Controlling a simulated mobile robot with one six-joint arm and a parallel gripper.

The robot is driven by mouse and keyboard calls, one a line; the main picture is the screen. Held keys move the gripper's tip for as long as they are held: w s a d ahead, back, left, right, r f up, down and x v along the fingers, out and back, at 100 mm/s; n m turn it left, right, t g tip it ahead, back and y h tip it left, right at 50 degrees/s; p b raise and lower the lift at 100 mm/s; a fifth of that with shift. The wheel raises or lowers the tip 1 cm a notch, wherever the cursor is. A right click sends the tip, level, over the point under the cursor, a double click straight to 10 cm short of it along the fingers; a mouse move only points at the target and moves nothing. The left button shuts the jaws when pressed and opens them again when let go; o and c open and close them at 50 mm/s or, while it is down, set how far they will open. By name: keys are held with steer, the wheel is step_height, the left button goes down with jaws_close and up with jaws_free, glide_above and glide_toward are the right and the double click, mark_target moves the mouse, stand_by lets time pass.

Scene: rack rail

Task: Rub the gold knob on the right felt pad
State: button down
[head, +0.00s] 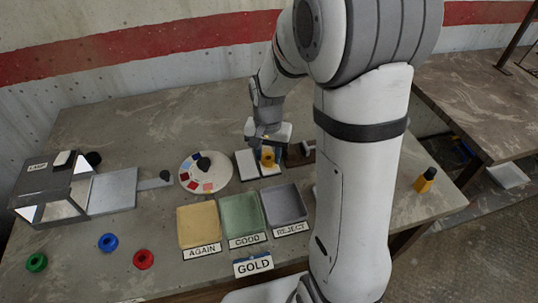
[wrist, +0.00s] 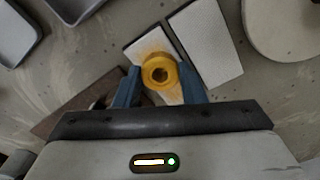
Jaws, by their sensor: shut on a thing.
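The gold knob (head: 267,157) is a round piece with a dark central hole, seen end-on in the wrist view (wrist: 160,72). My gripper (head: 268,147) is shut on it, with one blue finger on each side in the wrist view (wrist: 161,84). The right felt pad (head: 270,169) is a white strip under the knob. In the wrist view this pad (wrist: 150,45) has a yellowish smear beside the knob. I cannot tell whether knob and pad touch. The left felt pad (head: 246,163) lies beside it and looks clean in the wrist view (wrist: 207,40).
Trays marked AGAIN (head: 199,224), GOOD (head: 241,217) and REJECT (head: 285,205) stand in front of the pads, near a GOLD sign (head: 253,265). A colour disc (head: 222,179) lies left of the pads. Blue (head: 108,242), red (head: 144,259) and green (head: 37,262) knobs lie front left.

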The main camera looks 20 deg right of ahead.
steer(key=shift+w, duration=2.1)
steer(key=shift+s+f, duration=0.1)
steer(key=shift+s, duration=2.75)
steer(key=shift+w, duration=1.5)
step_height(320, 180, up, 6)
steer(key=p, duration=0.4)
steer(key=shift+r, duration=0.2)
